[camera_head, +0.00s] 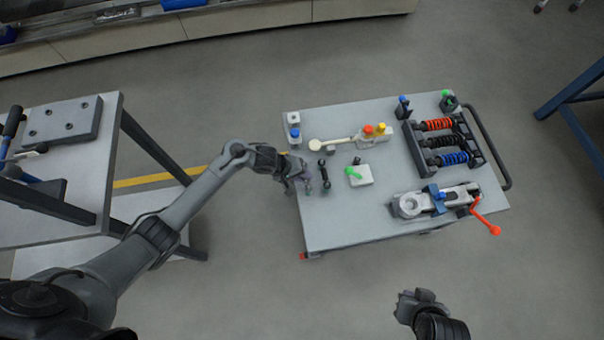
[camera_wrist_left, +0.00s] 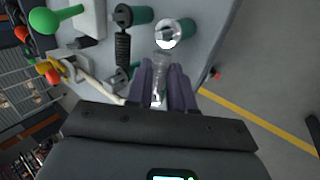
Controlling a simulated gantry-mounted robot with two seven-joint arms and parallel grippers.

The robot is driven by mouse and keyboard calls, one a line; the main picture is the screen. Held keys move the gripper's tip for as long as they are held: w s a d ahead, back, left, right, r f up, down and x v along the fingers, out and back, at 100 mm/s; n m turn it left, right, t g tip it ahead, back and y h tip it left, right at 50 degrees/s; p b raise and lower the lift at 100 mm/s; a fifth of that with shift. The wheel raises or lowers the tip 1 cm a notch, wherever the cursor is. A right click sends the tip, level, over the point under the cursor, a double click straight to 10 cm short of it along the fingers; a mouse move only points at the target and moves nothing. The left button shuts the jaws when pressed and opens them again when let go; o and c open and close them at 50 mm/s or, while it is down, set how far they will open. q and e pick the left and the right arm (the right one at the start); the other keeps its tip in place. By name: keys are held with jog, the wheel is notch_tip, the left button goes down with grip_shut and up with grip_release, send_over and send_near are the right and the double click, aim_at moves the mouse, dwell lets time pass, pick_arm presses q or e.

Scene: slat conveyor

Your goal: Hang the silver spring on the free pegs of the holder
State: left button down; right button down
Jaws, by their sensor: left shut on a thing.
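My left gripper (camera_head: 305,184) is over the table's left edge; its purple fingers (camera_wrist_left: 166,88) are shut on the silver spring (camera_wrist_left: 159,84). The spring's shiny end ring (camera_wrist_left: 167,34) sticks out past the fingertips. This ring overlaps a grey-green peg (camera_wrist_left: 187,27) in the left wrist view; I cannot tell whether it is around it. A dark spring (camera_wrist_left: 122,46) stretches between two other pegs beside it, also visible in the head view (camera_head: 323,174).
A white block with a green knob (camera_head: 360,175) stands just right of the dark spring. A rack (camera_head: 472,145) with red, black and blue springs is farther right. A clamp device with an orange handle (camera_head: 485,217) lies in front. Bare tabletop (camera_head: 345,225) remains at the front left.

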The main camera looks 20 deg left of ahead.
pick_arm(q)
jog(key=c, duration=0.9)
grip_release()
jog(key=p+v, duration=0.5)
jog(key=v, duration=0.5)
jog(key=shift+a+r, duration=0.15)
jog(key=shift+r, duration=0.2)
jog(key=shift+s+f, duration=0.1)
